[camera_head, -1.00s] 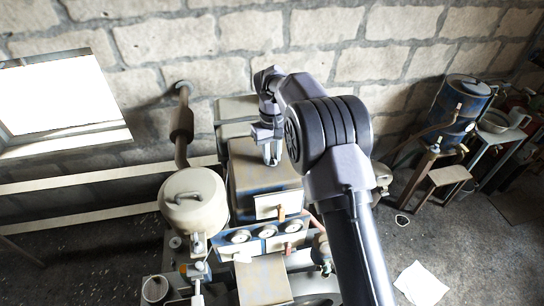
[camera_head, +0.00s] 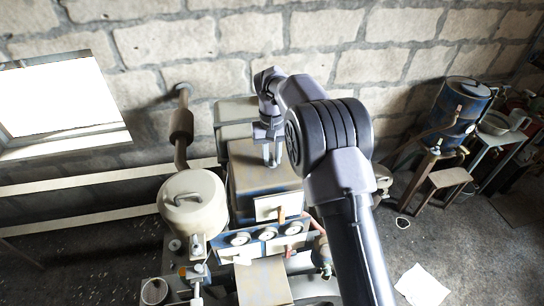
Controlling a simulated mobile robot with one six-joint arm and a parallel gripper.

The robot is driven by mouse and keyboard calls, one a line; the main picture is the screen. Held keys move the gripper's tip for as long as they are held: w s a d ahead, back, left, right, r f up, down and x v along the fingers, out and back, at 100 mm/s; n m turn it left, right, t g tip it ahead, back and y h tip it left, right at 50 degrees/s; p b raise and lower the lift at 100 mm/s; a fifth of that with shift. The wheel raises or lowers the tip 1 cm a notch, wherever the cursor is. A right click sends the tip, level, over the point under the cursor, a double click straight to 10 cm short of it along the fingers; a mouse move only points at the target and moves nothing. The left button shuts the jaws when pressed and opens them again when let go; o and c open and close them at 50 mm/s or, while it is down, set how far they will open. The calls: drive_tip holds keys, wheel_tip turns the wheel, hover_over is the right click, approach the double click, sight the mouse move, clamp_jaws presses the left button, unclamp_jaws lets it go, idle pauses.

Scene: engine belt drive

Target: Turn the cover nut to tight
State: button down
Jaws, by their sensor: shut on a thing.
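My gripper (camera_head: 272,160) points down onto the top of the boxy beige-grey engine cover (camera_head: 250,181) at the middle of the picture. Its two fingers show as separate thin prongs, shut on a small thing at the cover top. That thing sits where the cover nut would be, but it is too small and too hidden by the fingers to make out. How tight the nut is cannot be told.
A rounded beige tank (camera_head: 193,212) stands left of the cover, with a rusty exhaust pipe (camera_head: 181,125) behind it. A front panel with round dials (camera_head: 240,239) lies below. A blue drum (camera_head: 462,103) stands far right. A stone wall closes the back.

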sight(272, 160)
drive_tip(key=c, duration=1.3)
unclamp_jaws()
drive_tip(key=shift+o, duration=0.2)
wheel_tip(272, 160, up, 18)
drive_tip(key=p, duration=0.2)
drive_tip(key=shift+f+p, duration=0.25)
drive_tip(key=shift+p, duration=0.05)
drive_tip(key=s+d+f+m+t+b, duration=0.1)
drive_tip(key=s+d+f+b, duration=0.1)
drive_tip(key=s+f+b, duration=0.45)
drive_tip(key=s+d+f+m+t+y+b, duration=0.15)
drive_tip(key=s+b, duration=0.25)
drive_tip(key=b, duration=0.5)
drive_tip(key=s+d+f+b, duration=0.3)
drive_tip(key=s+b, duration=0.3)
drive_tip(key=b, duration=0.1)
drive_tip(key=s+d+f+m+t+b, duration=0.1)
drive_tip(key=s+f+m+b, duration=0.1)
drive_tip(key=s+f+b, duration=0.6)
drive_tip(key=s+d+f+m+t+b, duration=0.1)
drive_tip(key=s+f+m+t+b, duration=0.1)
drive_tip(key=s+f+b, duration=0.7)
wheel_tip(272, 160, down, 8)
drive_tip(key=shift+s+d+f, duration=0.1)
drive_tip(key=shift+s+d, duration=0.2)
drive_tip(key=shift+s, duration=0.85)
